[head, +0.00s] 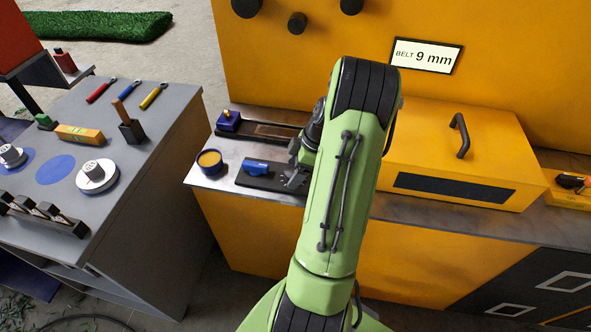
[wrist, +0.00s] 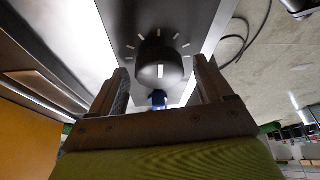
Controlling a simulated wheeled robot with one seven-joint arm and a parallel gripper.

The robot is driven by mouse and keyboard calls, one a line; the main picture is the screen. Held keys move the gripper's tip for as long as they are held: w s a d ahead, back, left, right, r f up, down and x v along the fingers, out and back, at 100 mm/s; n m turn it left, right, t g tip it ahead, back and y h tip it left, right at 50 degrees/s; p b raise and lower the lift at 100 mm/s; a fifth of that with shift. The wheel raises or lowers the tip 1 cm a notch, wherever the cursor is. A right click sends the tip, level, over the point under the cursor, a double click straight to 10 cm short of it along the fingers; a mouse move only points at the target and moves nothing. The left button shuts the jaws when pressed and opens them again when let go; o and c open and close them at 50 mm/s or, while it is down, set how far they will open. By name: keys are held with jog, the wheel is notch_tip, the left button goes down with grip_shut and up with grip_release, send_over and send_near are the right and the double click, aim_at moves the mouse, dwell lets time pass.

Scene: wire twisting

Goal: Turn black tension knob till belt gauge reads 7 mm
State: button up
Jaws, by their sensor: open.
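The black tension knob (wrist: 158,62) shows in the wrist view, round with a white pointer line and a ring of white tick marks on the dark plate around it. My gripper (wrist: 161,72) is open, with one finger on each side of the knob in the picture and a gap on both sides. I cannot tell how deep the fingertips reach along it. The belt gauge sign (head: 427,57) on the yellow panel reads 9 mm.
A blue part (head: 255,167) sits on the black plate, close to my gripper. A dark blue cup (head: 210,165) stands left of it. A yellow box with a handle (head: 460,150) stands right of my arm. A grey bench (head: 130,190) with tools is at left.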

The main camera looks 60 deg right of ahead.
jog(key=shift+c, duration=0.5)
jog(key=c, duration=0.9)
jog(key=shift+c, duration=0.2)
jog(key=shift+m, duration=0.3)
jog(key=m+h+b, duration=0.1)
jog(key=m, duration=0.1)
jog(key=m+h+b, duration=0.1)
jog(key=m, duration=0.2)
jog(key=shift+a+t+b, duration=0.1)
jog(key=shift+t+b, duration=0.2)
jog(key=shift+t, duration=0.1)
jog(key=m+h+b, duration=0.2)
jog(key=m, duration=0.4)
jog(key=shift+a, duration=0.15)
jog(key=shift+r+m+h, duration=0.1)
jog(key=shift+m+h, duration=0.2)
jog(key=o, duration=1)
jog(key=shift+g, duration=0.3)
